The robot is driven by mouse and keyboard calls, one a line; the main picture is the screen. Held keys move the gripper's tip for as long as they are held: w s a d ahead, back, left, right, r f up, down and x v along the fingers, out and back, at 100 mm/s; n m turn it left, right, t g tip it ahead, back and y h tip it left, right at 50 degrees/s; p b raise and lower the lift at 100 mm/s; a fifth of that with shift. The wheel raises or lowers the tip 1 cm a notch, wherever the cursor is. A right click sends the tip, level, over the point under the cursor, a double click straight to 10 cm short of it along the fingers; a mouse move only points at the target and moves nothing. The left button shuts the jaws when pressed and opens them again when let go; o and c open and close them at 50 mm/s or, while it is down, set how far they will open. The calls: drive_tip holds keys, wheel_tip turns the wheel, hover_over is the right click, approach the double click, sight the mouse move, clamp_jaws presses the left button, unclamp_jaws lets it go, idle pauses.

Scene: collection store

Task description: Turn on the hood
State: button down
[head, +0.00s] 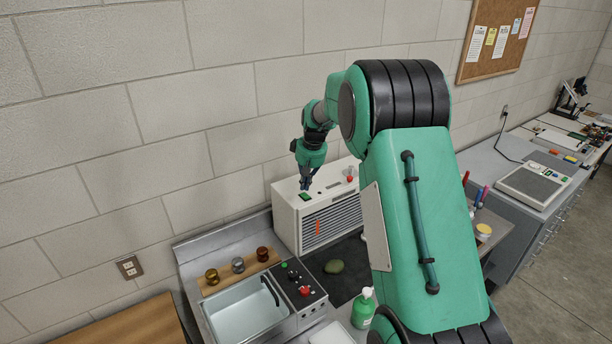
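A white box-shaped unit with a slatted front (332,222) stands against the wall on the bench; it appears to be the hood. A dark panel with a green patch (307,197) is on its top left. A small red-tipped part (350,178) stands at its top right. My gripper (306,186) points down at the top of the unit, over or beside the green patch. Contact cannot be made out. The fingers are small and dark, so whether they are open is unclear. My arm hides the unit's right end.
Three small metal weights stand on a wooden block (259,262).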

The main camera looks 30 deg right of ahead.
sight(305, 197)
drive_tip(key=shift+s+f, duration=0.25)
drive_tip(key=shift+f, duration=0.95)
drive_tip(key=shift+s+f+b, duration=0.15)
drive_tip(key=shift+f+b, duration=0.25)
drive_tip(key=shift+f, duration=0.1)
drive_tip(key=shift+r, duration=0.1)
drive_tip(key=shift+w+r+p, duration=0.2)
drive_tip(key=shift+w+p, duration=0.15)
drive_tip(key=shift+w, duration=0.4)
drive_tip(key=shift+r, duration=0.1)
